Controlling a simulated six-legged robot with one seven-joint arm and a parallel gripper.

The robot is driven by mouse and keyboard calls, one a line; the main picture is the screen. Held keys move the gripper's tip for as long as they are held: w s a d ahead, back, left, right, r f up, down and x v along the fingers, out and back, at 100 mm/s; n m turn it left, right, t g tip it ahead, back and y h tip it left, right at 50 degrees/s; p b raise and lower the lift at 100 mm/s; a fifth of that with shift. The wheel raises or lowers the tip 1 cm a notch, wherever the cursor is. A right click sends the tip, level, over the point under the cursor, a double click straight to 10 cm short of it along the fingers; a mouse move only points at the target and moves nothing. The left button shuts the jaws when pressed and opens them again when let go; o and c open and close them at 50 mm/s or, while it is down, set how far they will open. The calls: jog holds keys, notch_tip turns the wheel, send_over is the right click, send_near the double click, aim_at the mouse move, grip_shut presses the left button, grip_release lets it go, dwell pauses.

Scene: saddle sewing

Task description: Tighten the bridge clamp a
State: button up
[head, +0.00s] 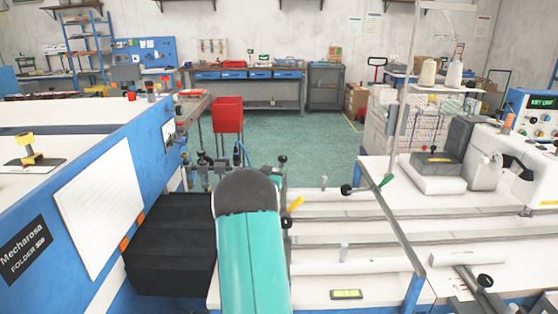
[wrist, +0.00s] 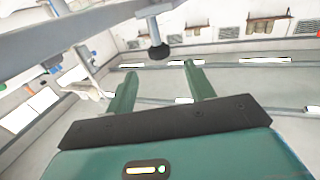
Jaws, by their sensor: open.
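My gripper (wrist: 160,68) shows in the wrist view with its two green fingers apart and nothing between them. Just beyond the fingertips, a silver screw with a black round foot (wrist: 158,51) hangs from a grey bar (wrist: 95,30), apart from the fingers. In the head view, a grey bridge bar (head: 402,240) crosses the white table, with a black knob (head: 347,190) and a green lever (head: 386,181) near its far end. I cannot tell which of these parts is clamp a. My teal arm hides my gripper in the head view.
The white table (head: 340,230) carries long rails and a small level (head: 346,294). A sewing machine (head: 483,150) stands at right. A blue folder machine (head: 80,190) and black bellows (head: 172,240) are at left.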

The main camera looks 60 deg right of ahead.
aim_at(281, 161)
jog(key=d, duration=0.6)
jog(key=w+d, duration=0.1)
jog(key=d, duration=0.2)
jog(key=shift+d, duration=0.15)
jog(key=c, duration=0.9)
